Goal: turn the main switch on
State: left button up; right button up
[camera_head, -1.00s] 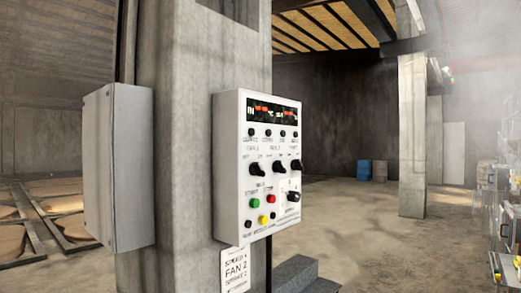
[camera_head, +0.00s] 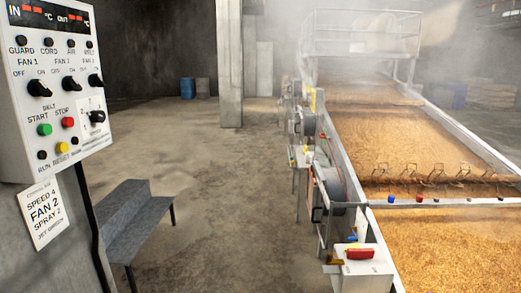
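No label reading main switch can be made out. A white control panel (camera_head: 48,85) on a pillar at the left has a display, black knobs, a green START button (camera_head: 44,130) and a red STOP button (camera_head: 67,122). A black selector knob (camera_head: 97,116) sits at its right side. A white box (camera_head: 362,272) at the near end of the grain conveyor carries a red handle or switch (camera_head: 360,254) lying flat on top; its on or off position cannot be told. Neither gripper shows in view.
The long conveyor bed of steaming grain (camera_head: 410,150) fills the right side. Motors and guards line its left edge. A grey step bench (camera_head: 130,210) stands by the pillar. A paper note (camera_head: 41,215) hangs below the panel. Open concrete floor (camera_head: 220,200) lies between.

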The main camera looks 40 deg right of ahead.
aim_at(354, 252)
jog(key=z, duration=2.1)
jog(key=j, duration=0.15)
jog(key=i+j, duration=0.15)
jog(key=j, duration=0.3)
jog(key=i+j, duration=0.1)
jog(key=j, duration=0.35)
jog(key=i+j, duration=0.1)
jog(key=i, duration=1.05)
jog(key=i+l, duration=0.55)
jog(key=i, duration=0.15)
jog(key=z, duration=0.05)
